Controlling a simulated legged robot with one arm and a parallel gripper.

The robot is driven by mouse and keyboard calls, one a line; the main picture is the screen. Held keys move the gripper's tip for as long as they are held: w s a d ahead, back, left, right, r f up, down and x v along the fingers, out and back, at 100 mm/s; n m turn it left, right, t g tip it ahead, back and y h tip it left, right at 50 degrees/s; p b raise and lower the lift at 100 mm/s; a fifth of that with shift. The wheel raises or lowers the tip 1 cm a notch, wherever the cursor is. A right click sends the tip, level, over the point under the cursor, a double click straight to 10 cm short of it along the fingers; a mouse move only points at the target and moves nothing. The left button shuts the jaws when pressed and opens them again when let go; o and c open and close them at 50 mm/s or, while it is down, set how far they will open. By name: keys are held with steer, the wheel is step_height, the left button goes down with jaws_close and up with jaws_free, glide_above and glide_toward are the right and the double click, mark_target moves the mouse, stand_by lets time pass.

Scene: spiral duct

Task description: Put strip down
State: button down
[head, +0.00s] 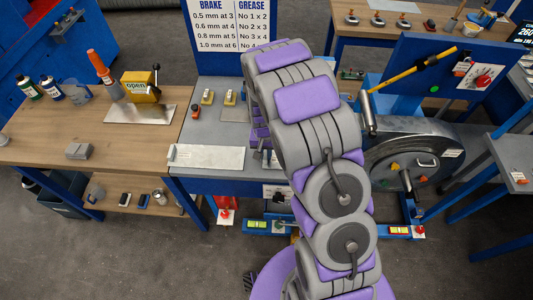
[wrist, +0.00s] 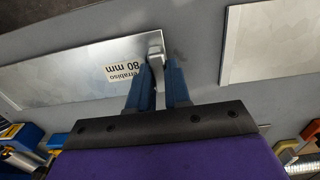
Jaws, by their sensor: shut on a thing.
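In the wrist view a bright metal strip (wrist: 65,75) with a white label reading "80 mm" extends left from my gripper (wrist: 156,65). My gripper's two blue fingers are shut on a small grey tab at the strip's right end. The strip is above or on the grey bench top; a gap below it cannot be told. In the head view my arm hides most of my gripper. A flat metal strip (head: 205,157) lies near the front of the grey bench there; I cannot tell whether it is the held one.
A second metal sheet (wrist: 272,40) shows at the right in the wrist view. A wooden bench (head: 50,125) stands left, and a large round machine (head: 415,150) stands right.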

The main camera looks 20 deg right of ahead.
steer(key=shift+a+f, duration=0.2)
steer(key=shift+a, duration=0.15)
steer(key=shift+d, duration=0.5)
steer(key=c, duration=1.1)
jaws_free()
steer(key=shift+d, duration=0.55)
steer(key=shift+a, duration=0.85)
steer(key=r, duration=0.2)
steer(key=d+r+p, duration=0.1)
steer(key=r, duration=0.2)
steer(key=shift+d+r, duration=0.15)
steer(key=shift+r, duration=0.15)
steer(key=s+r+p, duration=0.1)
steer(key=s+r, duration=0.2)
steer(key=r, duration=0.3)
steer(key=s+r, duration=0.3)
steer(key=r, duration=0.4)
steer(key=s+r+n, duration=0.1)
steer(key=s+r, duration=0.2)
steer(key=s, duration=0.6)
steer(key=s+r+n+g, duration=0.1)
steer(key=s+r, duration=0.3)
steer(key=s, duration=0.6)
steer(key=s+r+n, duration=0.1)
steer(key=s+r, duration=0.2)
steer(key=s, duration=0.6)
steer(key=shift+s+a+r+n+g, duration=0.15)
steer(key=shift+a+r+n+g, duration=0.1)
steer(key=shift+a+n+g, duration=0.05)
